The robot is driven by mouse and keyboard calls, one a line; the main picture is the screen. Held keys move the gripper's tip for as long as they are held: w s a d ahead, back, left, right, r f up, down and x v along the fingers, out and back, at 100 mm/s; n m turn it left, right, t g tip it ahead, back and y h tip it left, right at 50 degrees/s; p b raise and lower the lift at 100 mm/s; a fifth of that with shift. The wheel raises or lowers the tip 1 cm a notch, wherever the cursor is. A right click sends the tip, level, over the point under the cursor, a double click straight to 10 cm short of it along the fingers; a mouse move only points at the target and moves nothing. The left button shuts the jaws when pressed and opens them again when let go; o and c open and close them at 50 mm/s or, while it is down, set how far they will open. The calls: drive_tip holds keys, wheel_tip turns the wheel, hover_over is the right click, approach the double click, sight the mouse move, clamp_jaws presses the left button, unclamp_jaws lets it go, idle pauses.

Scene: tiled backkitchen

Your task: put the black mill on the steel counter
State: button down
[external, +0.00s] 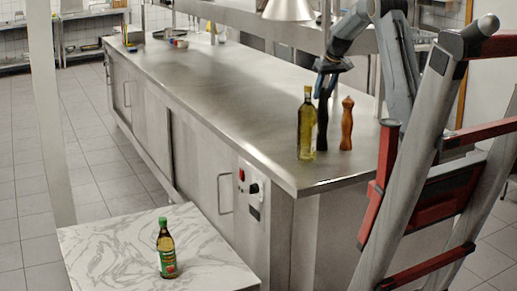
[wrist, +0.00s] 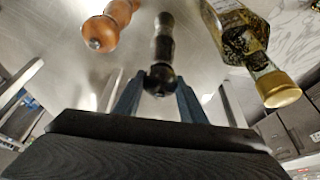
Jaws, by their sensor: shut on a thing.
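The black mill (external: 322,128) is upright at the near right end of the steel counter (external: 235,90), between an oil bottle and a wooden mill. Its base is at or very near the counter top; I cannot tell whether it touches. The bottle partly hides it in the external view. In the wrist view, the black mill (wrist: 163,45) points away from me, its round head between my fingers. My gripper (external: 323,88) comes down from above and is shut on the mill's head; its fingers also show in the wrist view (wrist: 158,98).
The yellow-green oil bottle (external: 306,128) stands close on the left of the black mill, and the brown wooden mill (external: 346,125) close on its right. A small green-capped bottle (external: 166,250) stands on a marble-topped table (external: 105,255). The counter's middle is clear.

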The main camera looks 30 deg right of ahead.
drive_tip(key=shift+f, duration=0.15)
drive_tip(key=c, duration=1.1)
unclamp_jaws()
drive_tip(key=b+v, duration=0.2)
drive_tip(key=v, duration=1)
drive_tip(key=shift+b, duration=0.4)
